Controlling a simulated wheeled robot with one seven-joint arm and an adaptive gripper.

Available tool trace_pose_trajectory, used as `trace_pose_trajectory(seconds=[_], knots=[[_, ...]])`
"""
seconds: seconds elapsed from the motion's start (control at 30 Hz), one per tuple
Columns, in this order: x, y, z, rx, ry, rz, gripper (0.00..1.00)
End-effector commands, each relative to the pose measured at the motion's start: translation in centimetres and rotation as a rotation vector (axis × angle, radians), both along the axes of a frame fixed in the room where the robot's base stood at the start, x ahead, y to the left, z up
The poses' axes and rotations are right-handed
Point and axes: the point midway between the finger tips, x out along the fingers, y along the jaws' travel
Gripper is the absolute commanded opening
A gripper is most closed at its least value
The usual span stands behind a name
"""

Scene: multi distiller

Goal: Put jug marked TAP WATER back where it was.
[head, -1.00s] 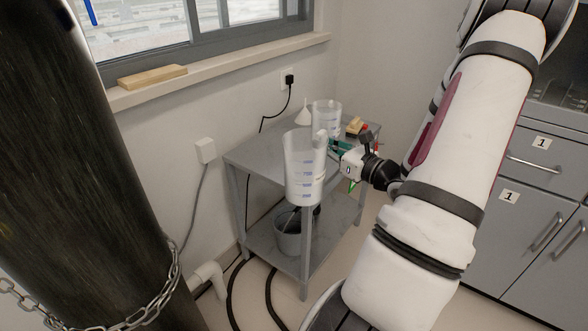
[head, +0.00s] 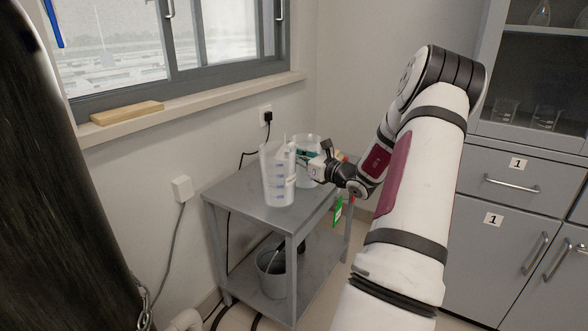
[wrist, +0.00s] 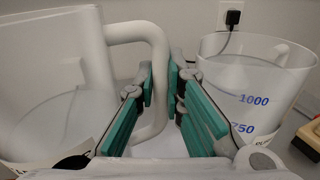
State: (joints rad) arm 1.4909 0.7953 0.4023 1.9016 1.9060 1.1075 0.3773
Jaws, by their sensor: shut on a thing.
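A translucent white jug (head: 278,182) with blue scale marks is upright over the top of the grey cart (head: 235,202). I cannot tell whether its base touches the surface. My gripper (head: 301,158) comes from the right and is shut on the jug's handle. In the wrist view the handle (wrist: 155,75) runs between the green finger pads of my gripper (wrist: 160,108). The held jug (wrist: 50,75) fills the left side there, and its label is cut off and unreadable. A second similar jug (wrist: 245,90) stands at right; it is partly hidden behind my gripper in the head view (head: 308,146).
A grey bucket (head: 271,280) stands on the cart's lower shelf. A wall socket with a black plug (head: 267,117) is behind the cart. A white wall box (head: 182,189) is at left. Drawers and cupboards (head: 490,240) stand at right. The cart top's left part is clear.

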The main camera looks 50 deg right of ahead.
Motion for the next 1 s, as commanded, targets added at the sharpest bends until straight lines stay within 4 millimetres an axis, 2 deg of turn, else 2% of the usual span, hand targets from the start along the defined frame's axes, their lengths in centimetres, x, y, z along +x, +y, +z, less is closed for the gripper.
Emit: trace_pose_trajectory(seconds=[0.1, 0.33, 0.77, 0.8, 0.87, 1.0], knots=[[0.7, -0.6, -0.2, 0.0, -0.003, 0.0, 0.0], [0.5, -0.5, -3.4, 0.001, -0.003, 0.0, 0.0], [0.5, -0.5, -3.7, 0.0, -0.003, 0.0, 0.0], [0.5, -0.5, -3.8, 0.0, 0.0, 0.0, 0.19], [0.5, -0.5, -3.8, 0.0, 0.0, 0.0, 0.3], [0.5, -0.5, -3.8, 0.0, 0.0, 0.0, 0.3]])
